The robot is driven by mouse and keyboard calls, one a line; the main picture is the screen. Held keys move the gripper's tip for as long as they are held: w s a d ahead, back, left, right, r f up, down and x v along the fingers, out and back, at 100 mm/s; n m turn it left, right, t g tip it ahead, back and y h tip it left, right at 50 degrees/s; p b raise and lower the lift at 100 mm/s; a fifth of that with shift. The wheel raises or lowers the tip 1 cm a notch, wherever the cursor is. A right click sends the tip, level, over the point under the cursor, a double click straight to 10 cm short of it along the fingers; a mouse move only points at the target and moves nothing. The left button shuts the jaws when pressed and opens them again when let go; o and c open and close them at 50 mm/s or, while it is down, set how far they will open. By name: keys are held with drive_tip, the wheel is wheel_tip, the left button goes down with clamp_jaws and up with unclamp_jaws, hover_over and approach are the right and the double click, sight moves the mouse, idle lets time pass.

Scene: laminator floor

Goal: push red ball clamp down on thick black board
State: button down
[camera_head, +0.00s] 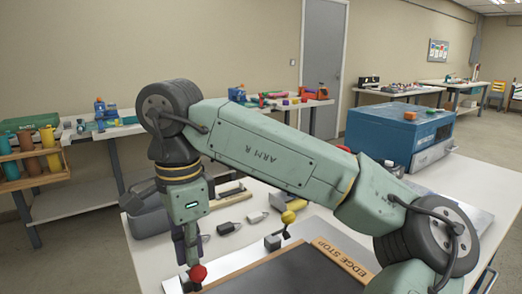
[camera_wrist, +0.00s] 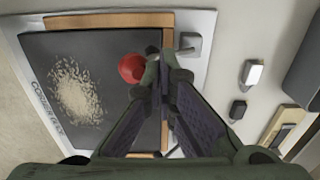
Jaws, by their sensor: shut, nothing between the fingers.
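The red ball (camera_head: 198,272) of a clamp is just below my gripper (camera_head: 190,258) in the head view. In the wrist view the red ball (camera_wrist: 131,69) sits left of my gripper's fingertips (camera_wrist: 161,62), very close to them; I cannot tell if they touch. The fingers are shut and empty. A grey clamp block (camera_wrist: 187,44) shows right of the fingertips. The thick black board (camera_head: 285,275) lies flat; in the wrist view the board (camera_wrist: 110,108) bears a pale speckled patch. The fingers hide part of the clamp and the board's edge.
A yellow ball clamp (camera_head: 288,217) stands at the board's far side. A wooden edge stop (camera_head: 342,258) runs along the board's right. Small grey tools (camera_head: 229,227) lie on the white table behind. A blue machine (camera_head: 398,134) stands at the back right.

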drive_tip(key=shift+s+d+f, duration=0.15)
drive_tip(key=shift+s+f, duration=0.05)
drive_tip(key=shift+f, duration=0.2)
drive_tip(key=shift+r, duration=0.2)
wheel_tip(320, 180, up, 8)
drive_tip(key=p, duration=0.6)
idle(0.4)
